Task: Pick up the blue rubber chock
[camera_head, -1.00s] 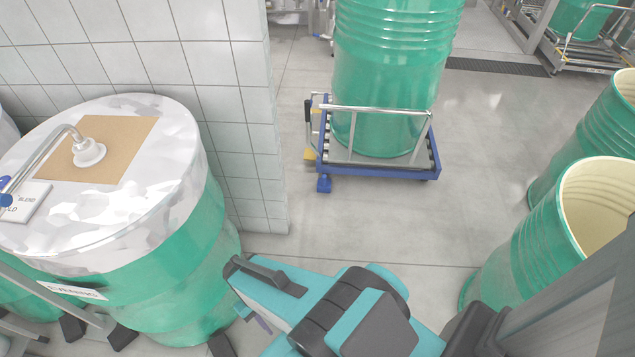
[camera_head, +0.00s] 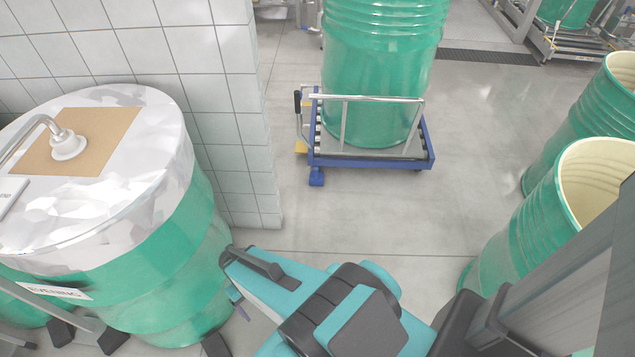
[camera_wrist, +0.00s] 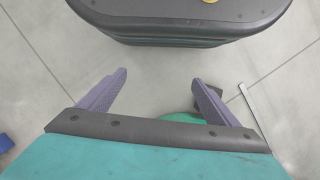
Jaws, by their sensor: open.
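My gripper (camera_wrist: 160,80) is open in the wrist view, its two purple fingers spread with bare grey floor between them. In the head view one purple fingertip shows below the teal wrist, beside the lidded drum at left. A small blue piece (camera_wrist: 5,143) lies at the left edge of the wrist view, apart from the fingers. It is cut off by the frame, and I cannot tell whether it is the blue rubber chock. No chock that is clearly blue shows in the head view.
A lidded green drum (camera_head: 165,290) with dark blocks at its foot stands at left by a tiled wall (camera_head: 225,90). A blue roller cart (camera_head: 370,160) carries another drum. Open green drums (camera_head: 525,235) stand at right. The floor (camera_head: 340,220) between is clear.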

